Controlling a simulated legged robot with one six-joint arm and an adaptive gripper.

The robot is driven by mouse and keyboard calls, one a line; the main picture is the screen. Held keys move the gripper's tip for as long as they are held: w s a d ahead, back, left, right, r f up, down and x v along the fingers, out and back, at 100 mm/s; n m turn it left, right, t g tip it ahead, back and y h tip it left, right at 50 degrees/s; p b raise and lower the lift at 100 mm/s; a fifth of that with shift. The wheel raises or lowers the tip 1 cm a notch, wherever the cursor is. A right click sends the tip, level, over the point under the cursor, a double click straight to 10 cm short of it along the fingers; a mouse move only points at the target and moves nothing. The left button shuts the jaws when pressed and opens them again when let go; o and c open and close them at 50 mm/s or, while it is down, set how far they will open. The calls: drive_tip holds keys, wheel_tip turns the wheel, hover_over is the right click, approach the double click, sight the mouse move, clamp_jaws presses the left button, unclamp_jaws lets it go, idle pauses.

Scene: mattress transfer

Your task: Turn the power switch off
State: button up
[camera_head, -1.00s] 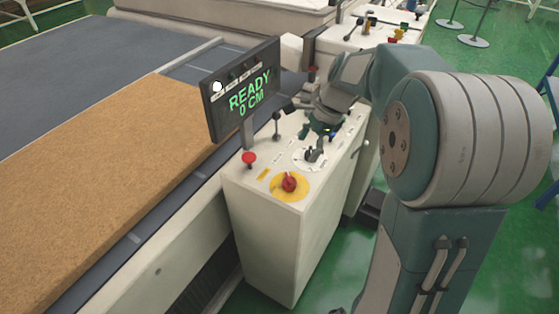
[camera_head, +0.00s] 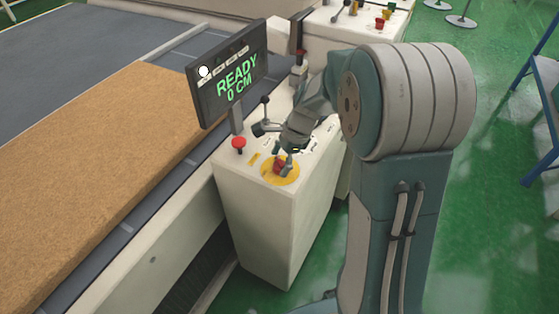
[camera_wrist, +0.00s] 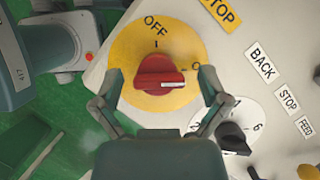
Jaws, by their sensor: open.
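The power switch is a red rotary knob (camera_wrist: 158,72) on a yellow disc (camera_wrist: 135,45) in the wrist view. "OFF" is printed above it, and a label starting with "O" at its right is partly hidden by a finger. The knob's white mark points right, toward that label. My gripper (camera_wrist: 160,78) is open, one finger on each side of the knob; I cannot tell whether they touch it. In the head view the knob (camera_head: 279,167) sits on the console's near end, with my gripper (camera_head: 285,162) over it, partly hiding it.
The white console (camera_head: 258,225) also carries a red push button (camera_head: 239,144), a black lever (camera_head: 265,112) and a screen (camera_head: 232,78) reading "READY 0 CM". A black selector (camera_wrist: 234,137) lies close to my right finger. A brown mattress slab (camera_head: 90,175) lies at left.

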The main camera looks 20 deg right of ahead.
drive_tip(key=c, duration=1.2)
drive_tip(key=shift+o, duration=0.2)
drive_tip(key=shift+n, duration=0.3)
drive_tip(key=n+g, duration=0.1)
drive_tip(key=n, duration=0.2)
drive_tip(key=shift+n+g, duration=0.3)
drive_tip(key=n+g+h, duration=0.1)
drive_tip(key=n, duration=0.3)
drive_tip(key=shift+n, duration=0.3)
drive_tip(key=n, duration=0.2)
drive_tip(key=n+g+h, duration=0.1)
drive_tip(key=n, duration=0.1)
drive_tip(key=shift+a+h, duration=0.1)
drive_tip(key=shift+h, duration=0.2)
drive_tip(key=shift+n+g+h, duration=0.4)
drive_tip(key=shift+n+h, duration=0.5)
drive_tip(key=shift+n, duration=1.6)
